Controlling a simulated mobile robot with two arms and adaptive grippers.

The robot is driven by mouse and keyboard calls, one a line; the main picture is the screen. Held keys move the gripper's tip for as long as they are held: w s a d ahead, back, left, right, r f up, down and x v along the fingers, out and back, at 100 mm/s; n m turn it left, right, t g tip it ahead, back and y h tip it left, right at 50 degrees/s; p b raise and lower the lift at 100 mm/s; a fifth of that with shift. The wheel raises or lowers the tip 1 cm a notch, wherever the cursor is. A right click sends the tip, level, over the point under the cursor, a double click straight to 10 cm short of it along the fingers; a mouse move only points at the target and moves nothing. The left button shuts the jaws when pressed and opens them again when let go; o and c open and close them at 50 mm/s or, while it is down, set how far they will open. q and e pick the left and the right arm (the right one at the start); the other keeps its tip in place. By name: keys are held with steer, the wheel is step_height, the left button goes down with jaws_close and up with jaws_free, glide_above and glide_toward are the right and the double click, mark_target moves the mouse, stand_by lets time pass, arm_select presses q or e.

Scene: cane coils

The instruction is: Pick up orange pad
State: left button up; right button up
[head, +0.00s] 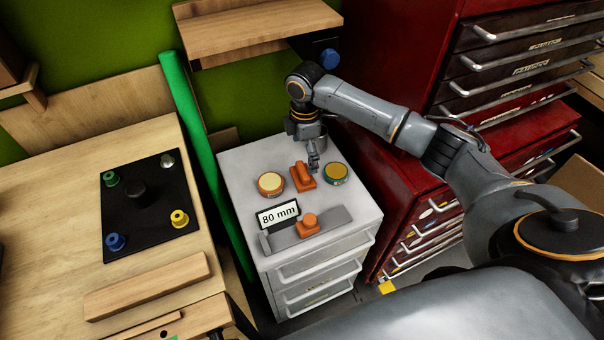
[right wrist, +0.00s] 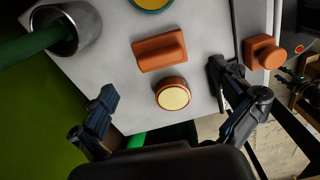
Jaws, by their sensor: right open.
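One is an orange block with a raised ridge (head: 303,178), also in the right wrist view (right wrist: 160,52). The other is a round orange piece with a cream top (head: 270,184), just left of the block; it also shows in the right wrist view (right wrist: 172,94). My right gripper (head: 314,162) is above the cabinet's back part, near the block, open and empty. In the right wrist view its spread fingers (right wrist: 162,80) flank the round piece, apart from it. My left gripper is out of view.
A green-sided round piece (head: 336,174) sits right of the block. In front, an orange knob (head: 307,225) stands by a grey bar and an 80 mm sign (head: 278,215). A red tool cabinet (head: 400,190) rises at right.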

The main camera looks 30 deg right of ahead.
mark_target(303, 169)
step_height(303, 169, down, 2)
steer(key=shift+w+f, duration=0.1)
steer(key=shift+f, duration=0.15)
steer(key=shift+a+f, duration=0.1)
steer(key=shift+f, duration=0.45)
step_height(303, 169, down, 4)
steer(key=shift+a+r, duration=0.15)
steer(key=shift+r, duration=0.05)
steer(key=shift+f, duration=0.45)
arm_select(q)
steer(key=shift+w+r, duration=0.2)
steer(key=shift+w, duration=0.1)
arm_select(e)
steer(key=c, duration=1.1)
